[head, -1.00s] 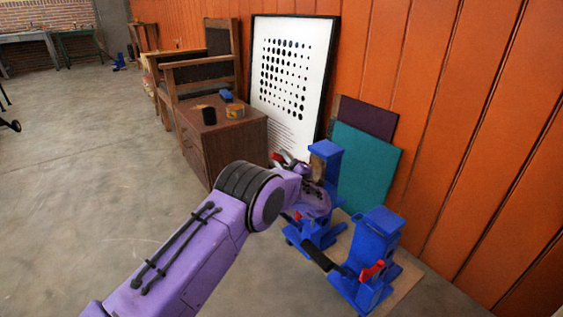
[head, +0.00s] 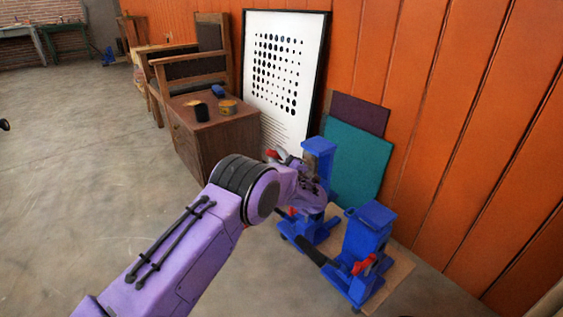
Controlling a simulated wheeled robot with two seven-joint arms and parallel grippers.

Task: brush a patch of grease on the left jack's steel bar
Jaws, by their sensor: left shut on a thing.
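Two blue jacks stand side by side near the orange wall. The left jack (head: 320,146) is partly hidden behind my left arm; its steel bar cannot be made out clearly. The right jack (head: 370,228) has a red lever and a black handle. My left gripper (head: 314,184) is up against the front of the left jack in this view, just below its blue top. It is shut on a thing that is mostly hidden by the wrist. I cannot tell whether that thing touches the bar. No grease patch can be made out. My right gripper is out of view.
The jacks stand on a thin brown board (head: 395,270). A brown cabinet (head: 225,140) bears a dark cup (head: 201,112), a tin (head: 228,107) and a blue item (head: 218,91). A dotted picture (head: 280,75) and a teal panel (head: 350,160) lean on the wall. Floor at left is clear.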

